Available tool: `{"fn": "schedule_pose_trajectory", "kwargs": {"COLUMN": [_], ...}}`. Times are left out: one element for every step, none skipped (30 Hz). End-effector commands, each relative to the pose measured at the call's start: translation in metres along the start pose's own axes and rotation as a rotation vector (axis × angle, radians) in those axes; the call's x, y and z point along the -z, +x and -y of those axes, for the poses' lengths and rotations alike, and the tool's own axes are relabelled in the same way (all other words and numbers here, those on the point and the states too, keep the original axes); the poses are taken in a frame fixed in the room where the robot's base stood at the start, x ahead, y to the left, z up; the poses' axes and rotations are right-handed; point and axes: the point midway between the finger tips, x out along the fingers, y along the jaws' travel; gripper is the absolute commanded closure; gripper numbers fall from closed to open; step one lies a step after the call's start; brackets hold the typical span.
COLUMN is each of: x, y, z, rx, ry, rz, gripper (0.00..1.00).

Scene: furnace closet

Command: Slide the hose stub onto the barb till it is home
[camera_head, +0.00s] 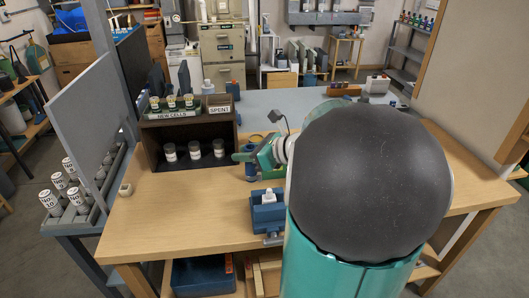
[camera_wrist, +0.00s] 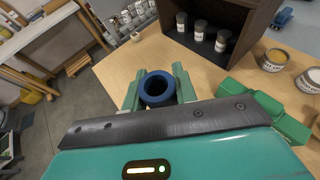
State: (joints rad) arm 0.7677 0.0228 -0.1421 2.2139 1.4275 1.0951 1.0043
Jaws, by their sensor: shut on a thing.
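The hose stub (camera_wrist: 146,92) is a short, thick-walled blue tube, seen open-end on in the wrist view. My gripper (camera_wrist: 157,86) is shut on it, with one green finger on each side. In the head view, my gripper (camera_head: 246,157) is above the bench, and the blue stub (camera_head: 251,174) shows just below the fingers. A white fitting (camera_head: 268,196) stands in a blue vise (camera_head: 266,214) nearer the camera, apart from the stub. It may be the barb; its shape is too small to tell. I cannot make out a barb in the wrist view.
A dark wooden rack (camera_head: 188,133) with several jars stands behind and left on the wooden bench (camera_head: 165,215). A small beige block (camera_head: 126,189) lies near the left edge. Several cans (camera_wrist: 275,60) stand at right in the wrist view. The front-left bench top is clear.

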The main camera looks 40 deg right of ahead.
Motion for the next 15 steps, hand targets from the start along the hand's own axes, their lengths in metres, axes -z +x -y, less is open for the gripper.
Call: {"fn": "schedule_pose_trajectory", "kwargs": {"x": [0.003, 0.004, 0.006, 0.008, 0.009, 0.010, 0.011, 0.011, 0.011, 0.012, 0.012, 0.012, 0.012, 0.012, 0.012], "y": [-0.015, -0.022, -0.030, -0.035, -0.039, -0.043, -0.045, -0.047, -0.049, -0.049, -0.049, -0.049, -0.049, -0.049, -0.049], "z": [0.006, 0.008, 0.010, 0.011, 0.012, 0.013, 0.014, 0.014, 0.014, 0.014, 0.014, 0.014, 0.014, 0.014, 0.014], "rx": [0.008, 0.009, 0.008, 0.009, 0.009, 0.009, 0.009, 0.009, 0.009, 0.008, 0.008, 0.007, 0.007, 0.007, 0.007], "ry": [0.002, 0.002, 0.002, 0.002, 0.003, 0.003, 0.002, 0.002, 0.002, 0.002, 0.002, 0.002, 0.002, 0.002, 0.002], "rz": [0.001, 0.001, 0.001, 0.000, 0.001, 0.001, 0.000, 0.000, 0.000, 0.000, 0.000, 0.000, 0.000, 0.000, 0.000], "gripper": [0.95, 0.95, 0.95, 0.95, 0.95, 0.95, 0.95, 0.95, 0.95, 0.95, 0.95, 0.95, 0.95, 0.95, 0.95]}}
